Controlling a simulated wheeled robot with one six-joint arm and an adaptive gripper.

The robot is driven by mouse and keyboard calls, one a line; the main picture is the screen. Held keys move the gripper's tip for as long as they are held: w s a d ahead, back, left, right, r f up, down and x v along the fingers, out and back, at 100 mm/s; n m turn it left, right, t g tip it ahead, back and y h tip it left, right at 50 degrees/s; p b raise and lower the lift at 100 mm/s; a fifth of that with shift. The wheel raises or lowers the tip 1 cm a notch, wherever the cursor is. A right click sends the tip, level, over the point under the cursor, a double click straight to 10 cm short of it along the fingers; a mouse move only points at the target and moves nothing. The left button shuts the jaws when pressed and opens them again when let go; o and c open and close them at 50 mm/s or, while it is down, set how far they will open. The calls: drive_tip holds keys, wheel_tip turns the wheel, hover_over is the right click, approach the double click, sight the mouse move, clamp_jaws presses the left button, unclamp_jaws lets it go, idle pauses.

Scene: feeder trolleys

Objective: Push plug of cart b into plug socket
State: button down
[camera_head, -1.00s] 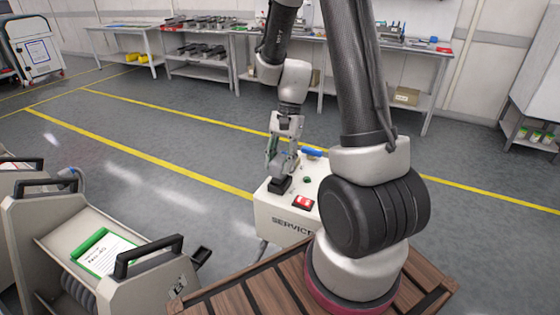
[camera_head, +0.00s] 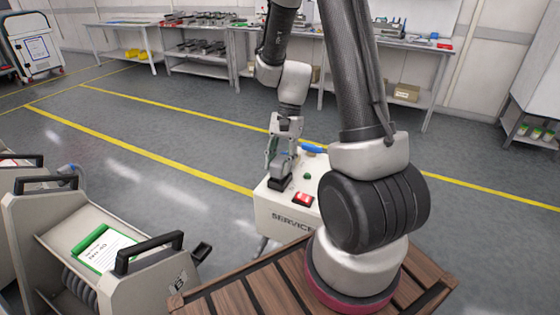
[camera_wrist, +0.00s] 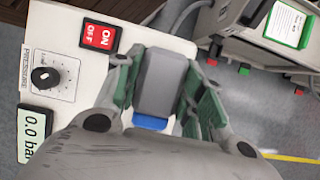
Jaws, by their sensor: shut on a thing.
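A grey plug (camera_head: 281,164) is in my gripper (camera_head: 283,151), upright over the black socket (camera_head: 281,184) on top of the white service box (camera_head: 283,219). Its lower end meets the socket in the head view; I cannot tell how deep it sits. In the wrist view, the grey plug (camera_wrist: 161,84) with a blue part is between the green-padded fingers of my gripper (camera_wrist: 160,85), which are shut on it. The socket is hidden there behind the plug and gripper. Cart b (camera_head: 178,280), beige with black handles, stands at the lower left.
The box top bears a red on/off switch (camera_wrist: 98,37), a pressure knob (camera_wrist: 45,77), a display reading 0.0 (camera_wrist: 37,124) and a blue handle (camera_head: 313,149). Another cart (camera_head: 15,178) stands at the left edge. Open floor lies beyond; workbenches (camera_head: 207,62) line the back wall.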

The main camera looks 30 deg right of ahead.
drive_tip(key=shift+f, duration=0.25)
drive_tip(key=c, duration=0.8)
unclamp_jaws()
drive_tip(key=v, duration=1.2)
drive_tip(key=s+a+r+n+t+h, duration=0.1)
drive_tip(key=s+r+n+t+h, duration=0.2)
drive_tip(key=s+r+n+t, duration=0.4)
drive_tip(key=s+r+n, duration=0.4)
drive_tip(key=s+r, duration=0.2)
drive_tip(key=s, duration=0.4)
drive_tip(key=shift+s+r+h, duration=0.2)
drive_tip(key=shift+s+h, duration=0.05)
drive_tip(key=shift+h, duration=0.15)
